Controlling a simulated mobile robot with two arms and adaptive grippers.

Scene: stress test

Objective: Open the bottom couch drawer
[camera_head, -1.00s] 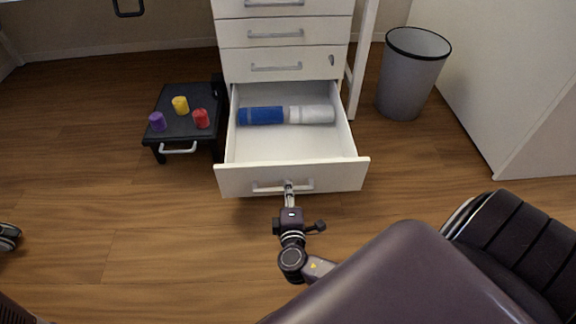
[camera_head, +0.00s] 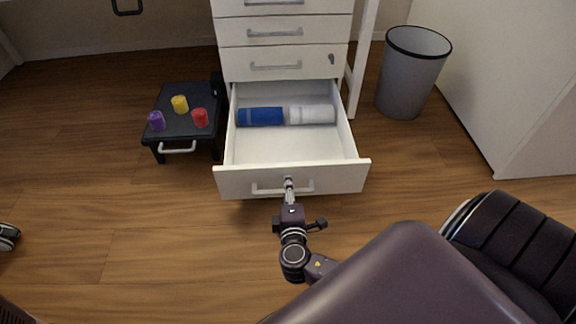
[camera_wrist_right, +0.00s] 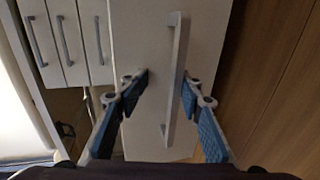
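The white bottom drawer (camera_head: 335,180) of the drawer unit stands pulled far out in the head view. Its bar handle (camera_head: 268,190) is on the front panel and also shows in the right wrist view (camera_wrist_right: 178,75). My right gripper (camera_wrist_right: 165,98) has its blue-padded fingers apart, one on each side of the handle. The handle is nearer the right finger, and I see no clear grip on it. In the head view, the right gripper (camera_head: 289,186) is at the middle of the handle.
A blue roll (camera_head: 260,116) and a white roll (camera_head: 311,114) lie in the drawer. A small black table (camera_head: 193,128) with purple, yellow and red pieces stands to its left. A grey bin (camera_head: 408,80) stands right. Wooden floor in front of the drawer is clear.

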